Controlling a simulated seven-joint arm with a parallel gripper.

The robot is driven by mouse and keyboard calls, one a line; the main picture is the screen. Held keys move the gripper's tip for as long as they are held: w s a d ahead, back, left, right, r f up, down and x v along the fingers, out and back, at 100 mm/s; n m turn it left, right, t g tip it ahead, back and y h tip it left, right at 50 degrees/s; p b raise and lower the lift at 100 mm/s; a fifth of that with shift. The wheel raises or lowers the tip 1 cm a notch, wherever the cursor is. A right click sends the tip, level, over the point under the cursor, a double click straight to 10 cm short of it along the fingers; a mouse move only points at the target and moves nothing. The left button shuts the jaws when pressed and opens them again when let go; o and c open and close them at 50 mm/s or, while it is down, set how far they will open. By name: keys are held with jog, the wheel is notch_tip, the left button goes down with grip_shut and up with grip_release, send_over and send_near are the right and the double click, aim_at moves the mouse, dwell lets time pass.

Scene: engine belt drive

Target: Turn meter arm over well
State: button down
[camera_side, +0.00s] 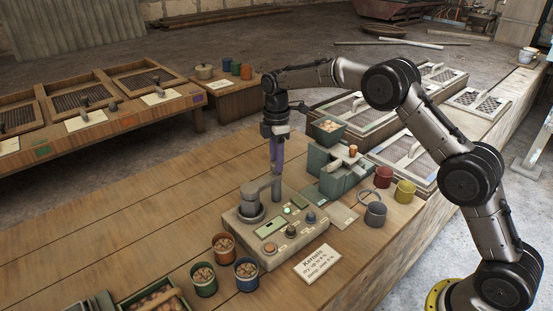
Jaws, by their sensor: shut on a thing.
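The grey meter (283,236) sits on the wooden table, with a small lit display and several knobs on its top. Its meter arm (262,188) is a grey bar at the meter's back left. The round well (250,209) is at the left of the meter's top, close under the arm's left end, which partly hides it. My gripper (277,170) points straight down from above, its purplish fingers shut on the right end of the meter arm. The fingertips are small in this view, so the exact grip is hard to see.
A green-grey machine (337,172) with a hopper of beans stands right behind the meter. The table's left is clear.

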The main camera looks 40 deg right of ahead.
jog(key=shift+r, duration=0.15)
jog(key=c, duration=0.5)
grip_release()
notch_tip(320, 180, up, 14)
jog(key=shift+f, duration=0.15)
dwell(0.4)
